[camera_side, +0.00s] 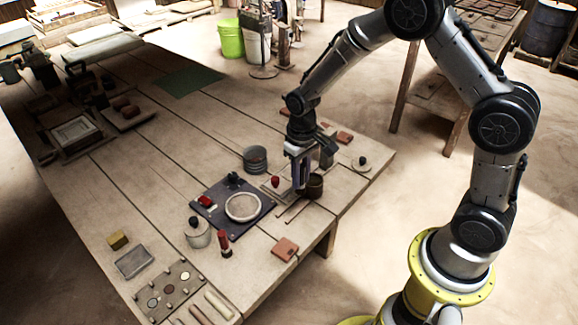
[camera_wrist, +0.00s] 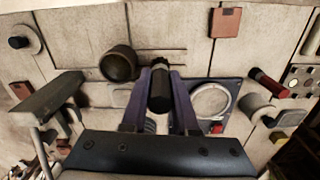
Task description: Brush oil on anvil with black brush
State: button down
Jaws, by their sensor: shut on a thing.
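My gripper (camera_side: 299,182) is shut on a black cylindrical handle, which looks like the black brush (camera_wrist: 160,90), between its purple fingers in the wrist view. In the side view the gripper points down just left of a dark round pot (camera_side: 313,187); the pot also shows left of the fingers in the wrist view (camera_wrist: 119,64). A pale round disc with a rim, which looks like the anvil (camera_side: 242,207), sits on a dark plate (camera_side: 215,221) left of the gripper. It shows right of the fingers in the wrist view (camera_wrist: 210,102).
A grey ribbed can (camera_side: 255,159) stands behind the plate. A reddish tile (camera_side: 285,249) lies near the table edge.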

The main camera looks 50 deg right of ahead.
jog(key=shift+n, duration=0.6)
jog(key=w+d, duration=0.8)
jog(key=d, duration=0.1)
jog(key=shift+m, duration=0.3)
jog(key=shift+s+d+f, duration=0.1)
jog(key=shift+f, duration=1.4)
jog(key=shift+s+d+f, duration=0.1)
jog(key=shift+f, duration=1.35)
jog(key=shift+w+f, duration=0.5)
jog(key=shift+w, duration=2.75)
jog(key=shift+s, duration=3.3)
jog(key=shift+w+a, duration=0.4)
jog(key=shift+w, duration=2.85)
jog(key=shift+s, duration=3.15)
notch_tip(320, 180, up, 8)
